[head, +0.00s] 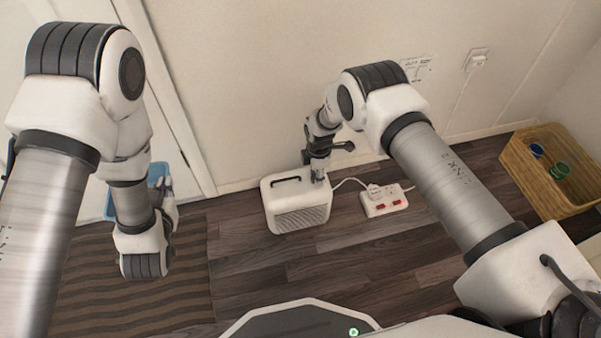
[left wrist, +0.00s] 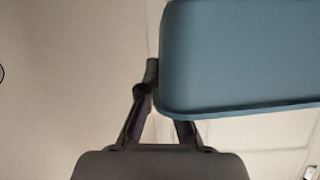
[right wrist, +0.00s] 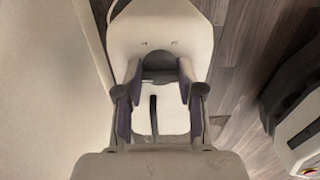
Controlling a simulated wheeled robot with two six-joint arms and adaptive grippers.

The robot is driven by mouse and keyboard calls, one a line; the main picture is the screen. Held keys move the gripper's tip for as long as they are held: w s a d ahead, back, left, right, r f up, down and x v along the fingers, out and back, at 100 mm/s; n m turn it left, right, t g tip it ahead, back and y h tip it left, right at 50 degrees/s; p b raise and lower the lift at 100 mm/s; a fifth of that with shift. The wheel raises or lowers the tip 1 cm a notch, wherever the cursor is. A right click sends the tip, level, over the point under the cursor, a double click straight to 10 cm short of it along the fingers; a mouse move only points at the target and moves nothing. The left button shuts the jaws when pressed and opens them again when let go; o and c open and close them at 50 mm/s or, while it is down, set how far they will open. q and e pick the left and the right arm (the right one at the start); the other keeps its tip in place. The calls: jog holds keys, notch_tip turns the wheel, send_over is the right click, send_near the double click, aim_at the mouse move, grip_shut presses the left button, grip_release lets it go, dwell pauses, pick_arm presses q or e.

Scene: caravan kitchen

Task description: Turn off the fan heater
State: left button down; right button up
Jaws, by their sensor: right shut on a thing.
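The white fan heater (head: 285,210) stands upright on the floor by the wall. It has a dark handle and a front grille. My right gripper (head: 318,178) is at the right end of the heater's top. In the right wrist view, the gripper (right wrist: 160,95) has its fingers on either side of a small grey part on the white heater (right wrist: 160,35); that part is mostly hidden between them. My left gripper (head: 163,184) hangs on the left beside a blue bin (head: 110,206). In the left wrist view, the blue bin (left wrist: 240,55) hides one fingertip.
A white power strip (head: 385,202) with red switches lies right of the heater, with cables near it. A striped mat (head: 150,292) lies on the left. The floor before the heater is clear.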

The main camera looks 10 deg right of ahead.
jog(key=o, duration=0.9)
notch_tip(320, 180, up, 12)
jog(key=shift+f, duration=0.1)
